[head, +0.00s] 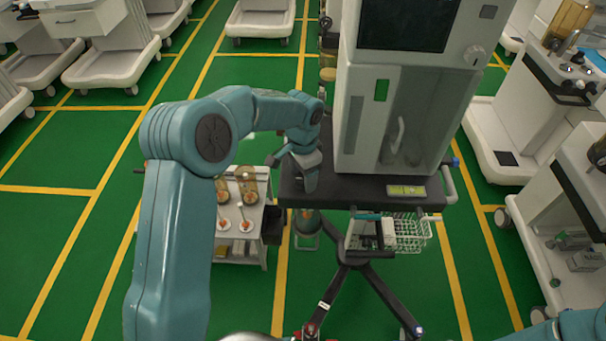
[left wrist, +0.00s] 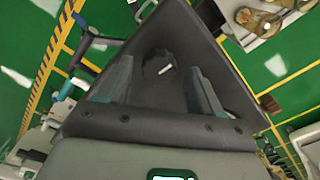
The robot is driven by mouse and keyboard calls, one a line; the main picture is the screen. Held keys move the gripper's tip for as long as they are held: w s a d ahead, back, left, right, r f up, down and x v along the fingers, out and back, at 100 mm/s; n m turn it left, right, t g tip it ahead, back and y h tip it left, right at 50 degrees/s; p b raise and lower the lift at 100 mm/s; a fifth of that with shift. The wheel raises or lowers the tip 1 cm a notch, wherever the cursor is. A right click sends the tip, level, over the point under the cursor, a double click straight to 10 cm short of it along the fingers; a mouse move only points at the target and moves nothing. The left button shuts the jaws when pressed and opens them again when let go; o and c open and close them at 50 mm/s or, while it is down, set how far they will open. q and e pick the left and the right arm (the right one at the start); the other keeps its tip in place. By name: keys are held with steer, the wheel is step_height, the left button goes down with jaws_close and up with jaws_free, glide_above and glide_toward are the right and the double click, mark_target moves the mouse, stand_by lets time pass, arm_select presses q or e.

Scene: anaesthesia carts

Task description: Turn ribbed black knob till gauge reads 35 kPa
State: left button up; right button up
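My left gripper (head: 309,178) is at the left end of the black shelf (head: 345,190) of the middle cart in the head view. In the left wrist view its two fingers (left wrist: 158,88) stand apart, one on each side of a dark round shape (left wrist: 157,66) with a short white mark. That shape looks like the black knob; its ribs are too blurred to make out. I cannot tell whether the fingers touch it. In the head view the gripper hides this spot. No gauge reading is legible. A lit green patch (left wrist: 170,176) is cut off at the wrist view's bottom edge. My right gripper is out of view.
A tall grey machine (head: 355,115) stands on the shelf, right of my left gripper. A green-yellow panel (head: 406,190) is on the shelf's front. A wire basket (head: 410,232) hangs below. A small trolley with amber jars (head: 240,252) stands left. Open green floor lies further left.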

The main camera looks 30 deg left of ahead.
mark_target(302, 179)
arm_select(q)
step_height(302, 179, up, 16)
stand_by(0.6)
steer(key=shift+s, duration=0.15)
stand_by(0.4)
